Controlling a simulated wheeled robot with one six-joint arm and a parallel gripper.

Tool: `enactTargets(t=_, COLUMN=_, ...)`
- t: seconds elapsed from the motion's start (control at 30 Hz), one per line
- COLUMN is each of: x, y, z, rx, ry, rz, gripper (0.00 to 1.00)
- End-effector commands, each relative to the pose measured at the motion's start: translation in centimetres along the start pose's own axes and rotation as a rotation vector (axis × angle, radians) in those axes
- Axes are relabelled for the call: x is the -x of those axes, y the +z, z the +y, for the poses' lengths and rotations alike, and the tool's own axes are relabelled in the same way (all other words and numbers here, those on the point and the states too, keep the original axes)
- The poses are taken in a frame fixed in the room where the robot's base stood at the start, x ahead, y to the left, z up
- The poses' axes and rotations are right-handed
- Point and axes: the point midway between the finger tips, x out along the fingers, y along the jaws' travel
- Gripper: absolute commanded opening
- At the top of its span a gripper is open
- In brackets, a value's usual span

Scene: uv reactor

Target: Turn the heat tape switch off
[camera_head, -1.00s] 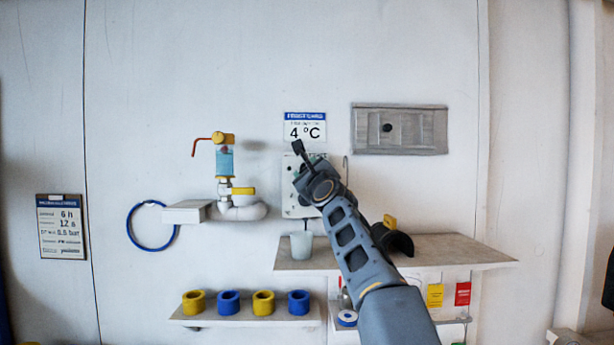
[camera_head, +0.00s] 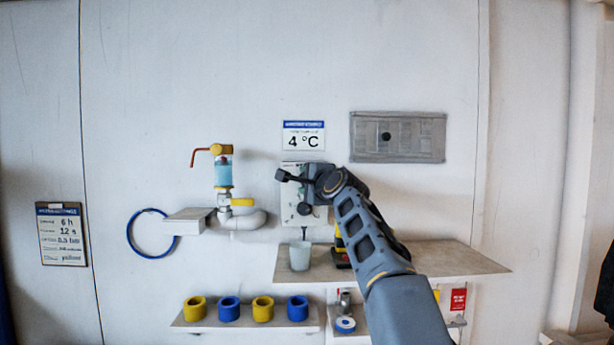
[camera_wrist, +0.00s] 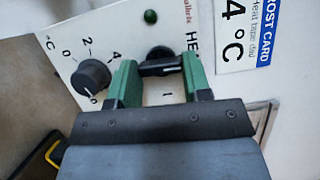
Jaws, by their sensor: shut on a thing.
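The heat tape control box (camera_head: 290,206) is a pale panel on the wall above the shelf. In the wrist view, its face (camera_wrist: 118,28) carries a black rotary switch (camera_wrist: 160,56) with a bar handle lying roughly across the picture, beside the "HE…" lettering. A "1" mark shows below the switch; its other marks are hidden. My gripper (camera_wrist: 161,70) has its two green fingers at the two ends of the bar and is shut on it. In the head view my gripper (camera_head: 305,207) covers part of the box.
A numbered °C dial (camera_wrist: 91,76) sits left of the switch, with a green indicator (camera_wrist: 151,16) above. A "4 °C" card (camera_head: 303,136) hangs above the box. A cup (camera_head: 300,256) stands on the shelf (camera_head: 440,258) below. Valve piping (camera_head: 240,219) is to the left.

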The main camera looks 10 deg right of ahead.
Motion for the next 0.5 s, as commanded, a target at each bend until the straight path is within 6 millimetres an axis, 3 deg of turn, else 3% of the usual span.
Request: enactTargets(t=0.5, x=0.05, y=0.01, z=-0.12, rx=0.070, ry=0.026, rz=0.000, gripper=0.21)
